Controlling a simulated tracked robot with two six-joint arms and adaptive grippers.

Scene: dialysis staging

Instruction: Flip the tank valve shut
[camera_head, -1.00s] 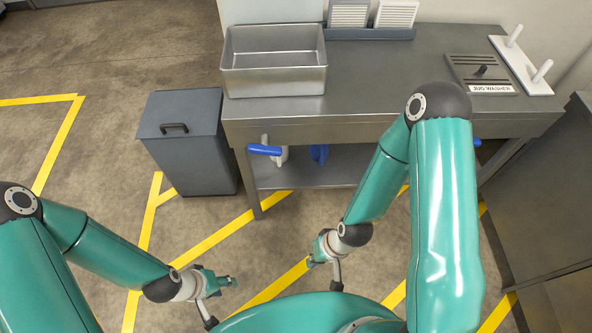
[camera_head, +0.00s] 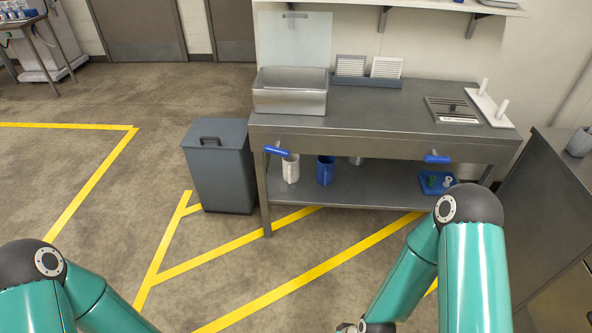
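A steel tank (camera_head: 290,98) with a raised pale lid panel (camera_head: 296,42) stands at the left end of the steel bench. A blue lever handle (camera_head: 277,151) sticks out below the bench's front edge under the tank. I cannot tell from here whether either is open or shut. My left gripper is out of view; only upper parts of that arm show at bottom left. My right arm reaches down to the bottom edge, where its wrist is cut off and its fingers are hidden.
A grey lidded bin (camera_head: 220,168) stands left of the bench (camera_head: 375,125). The lower shelf (camera_head: 350,186) holds a white jug (camera_head: 291,168), a blue jug (camera_head: 325,170) and a blue tray (camera_head: 424,185). A steel cabinet (camera_head: 545,205) stands at right. Yellow-striped floor before the bench is clear.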

